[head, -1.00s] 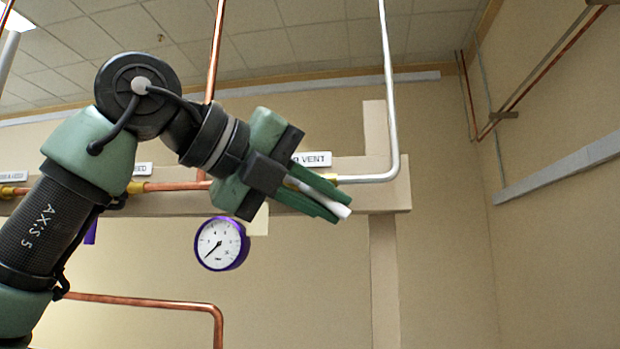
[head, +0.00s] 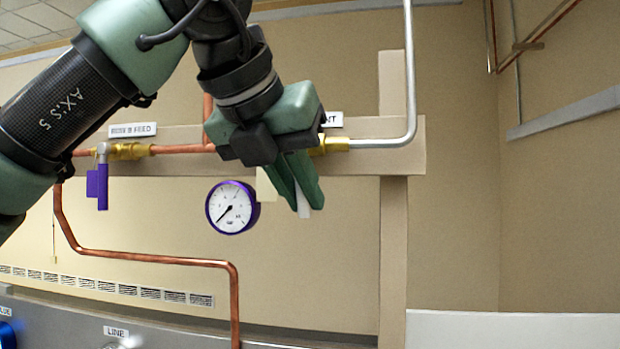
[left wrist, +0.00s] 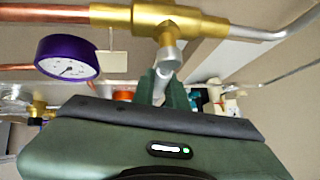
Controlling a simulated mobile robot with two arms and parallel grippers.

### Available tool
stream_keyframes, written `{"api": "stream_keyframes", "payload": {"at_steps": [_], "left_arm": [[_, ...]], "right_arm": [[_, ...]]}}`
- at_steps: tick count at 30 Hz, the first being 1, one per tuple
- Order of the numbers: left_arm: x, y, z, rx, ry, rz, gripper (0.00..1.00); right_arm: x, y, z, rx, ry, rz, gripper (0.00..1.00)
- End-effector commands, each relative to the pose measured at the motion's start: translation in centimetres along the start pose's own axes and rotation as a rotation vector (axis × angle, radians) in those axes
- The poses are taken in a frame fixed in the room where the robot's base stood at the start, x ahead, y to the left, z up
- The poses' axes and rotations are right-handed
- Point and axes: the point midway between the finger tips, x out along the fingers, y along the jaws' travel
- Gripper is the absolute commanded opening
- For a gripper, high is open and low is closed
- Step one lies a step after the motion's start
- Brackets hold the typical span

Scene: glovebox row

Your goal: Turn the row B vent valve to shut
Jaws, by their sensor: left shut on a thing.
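The vent valve has a brass body (head: 332,146) on the pipe line, at the right end of the beige rail. Its label (head: 333,119) is mostly hidden behind my gripper; only "NT" reads. My left gripper (head: 305,192) is shut on the valve's white lever (head: 304,212), whose tip shows between the green fingers. The lever points steeply down, roughly crosswise to the pipe. In the left wrist view the brass body (left wrist: 150,17) is above, with its grey stem (left wrist: 168,50) running down between the fingers (left wrist: 163,88). My right gripper is not in view.
The "ROW B FEED" valve (head: 130,151) is to the left, its purple lever (head: 102,187) hanging down. A purple-rimmed gauge (head: 232,207) hangs just left of my fingers. A copper pipe (head: 150,257) bends below.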

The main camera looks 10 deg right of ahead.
Motion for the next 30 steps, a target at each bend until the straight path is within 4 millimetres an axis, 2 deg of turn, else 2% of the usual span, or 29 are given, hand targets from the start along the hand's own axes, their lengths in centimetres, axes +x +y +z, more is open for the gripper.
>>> {"api": "stream_keyframes", "payload": {"at_steps": [1,23,24,26,30], "left_arm": [[0.52,0.06,-0.55,0.021,0.025,0.02,0.0],[0.57,0.65,-0.7,0.084,0.045,0.081,0.0],[0.57,0.65,-0.7,0.084,0.045,0.081,0.16],[0.55,0.66,-0.67,0.083,0.044,0.081,0.33],[0.35,0.68,-0.5,0.08,0.037,0.08,0.35]], "right_arm": [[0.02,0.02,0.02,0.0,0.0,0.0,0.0],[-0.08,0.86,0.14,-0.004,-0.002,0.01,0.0],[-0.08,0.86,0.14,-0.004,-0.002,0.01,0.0],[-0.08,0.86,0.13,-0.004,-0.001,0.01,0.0],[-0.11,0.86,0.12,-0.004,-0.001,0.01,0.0]]}}
